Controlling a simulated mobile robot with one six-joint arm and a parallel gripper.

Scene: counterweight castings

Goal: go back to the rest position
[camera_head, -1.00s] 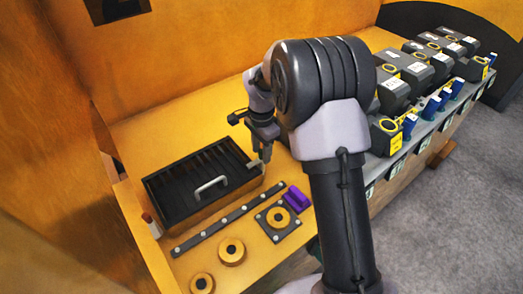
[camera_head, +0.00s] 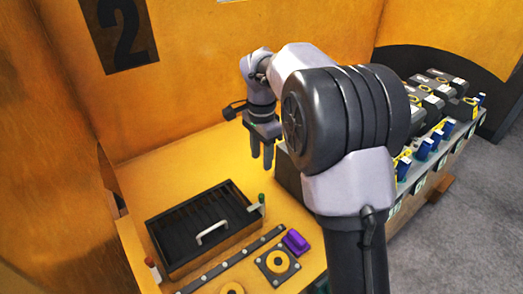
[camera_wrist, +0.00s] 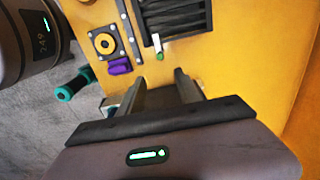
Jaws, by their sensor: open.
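My gripper (camera_head: 262,158) is open and empty, held up above the yellow bench (camera_head: 222,160) with its fingers pointing down. It is to the right of and above the black slotted tray (camera_head: 165,258), clear of it. In the wrist view, the two fingers of my gripper (camera_wrist: 160,82) stand apart with nothing between them. My arm hides part of the bench behind it.
The tray has a pale handle (camera_head: 212,232) and a green-topped item (camera_head: 262,199) at its corner. A purple block (camera_head: 295,242), a square plate with a yellow ring (camera_head: 277,262) and a dark strip (camera_head: 232,259) lie nearby. Grey castings (camera_head: 432,95) stand at right.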

